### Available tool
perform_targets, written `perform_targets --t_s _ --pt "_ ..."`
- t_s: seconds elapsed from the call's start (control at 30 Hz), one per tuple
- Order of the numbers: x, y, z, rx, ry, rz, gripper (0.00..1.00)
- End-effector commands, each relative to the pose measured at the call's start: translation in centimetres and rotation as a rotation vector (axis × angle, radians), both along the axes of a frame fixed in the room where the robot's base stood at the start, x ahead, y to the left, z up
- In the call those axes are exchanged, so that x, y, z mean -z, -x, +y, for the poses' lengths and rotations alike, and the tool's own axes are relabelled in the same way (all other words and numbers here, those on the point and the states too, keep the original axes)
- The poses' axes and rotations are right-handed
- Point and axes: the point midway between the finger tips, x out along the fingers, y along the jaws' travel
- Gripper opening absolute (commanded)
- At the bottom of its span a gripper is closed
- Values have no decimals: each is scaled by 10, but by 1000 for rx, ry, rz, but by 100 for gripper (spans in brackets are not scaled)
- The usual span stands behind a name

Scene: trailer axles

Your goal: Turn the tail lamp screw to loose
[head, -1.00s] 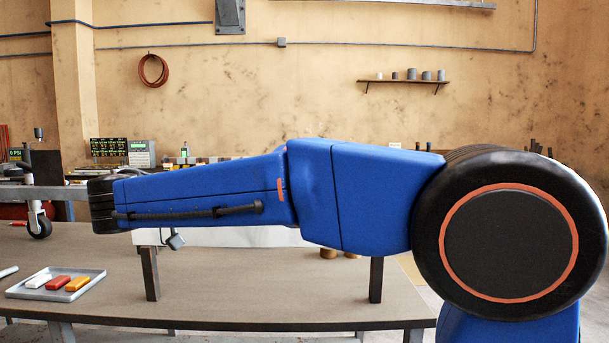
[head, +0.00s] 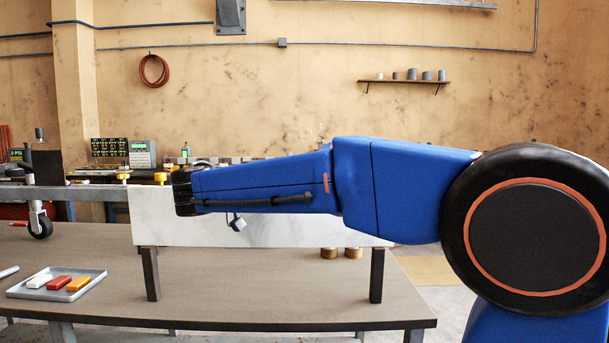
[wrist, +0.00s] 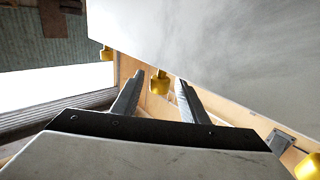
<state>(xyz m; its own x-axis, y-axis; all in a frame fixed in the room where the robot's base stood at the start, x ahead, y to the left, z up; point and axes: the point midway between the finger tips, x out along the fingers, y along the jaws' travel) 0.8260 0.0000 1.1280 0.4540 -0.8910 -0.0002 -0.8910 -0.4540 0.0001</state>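A white panel (head: 155,215) stands on dark legs on the workbench, with yellow knobs along its far side. One knob (head: 123,177) and another knob (head: 160,178) show above its top edge in the head view. In the wrist view, my gripper (wrist: 159,81) is open, with a yellow knob (wrist: 158,84) in the gap between its fingertips. No finger visibly touches this knob, and its depth is hard to judge. Other knobs show at upper left (wrist: 106,53) and lower right (wrist: 308,167). I cannot tell which is the tail lamp screw.
A grey tray (head: 58,288) with white, red and orange blocks lies on the workbench (head: 250,290) at front left. A jockey wheel (head: 40,225) stands farther back. The bench front is mostly clear.

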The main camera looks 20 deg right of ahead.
Motion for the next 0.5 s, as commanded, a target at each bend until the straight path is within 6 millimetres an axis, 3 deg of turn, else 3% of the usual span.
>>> perform_targets --t_s 0.2,0.5 --pt "0 -12 -25 2 0 0 40" --pt "0 -17 -35 0 0 0 40"
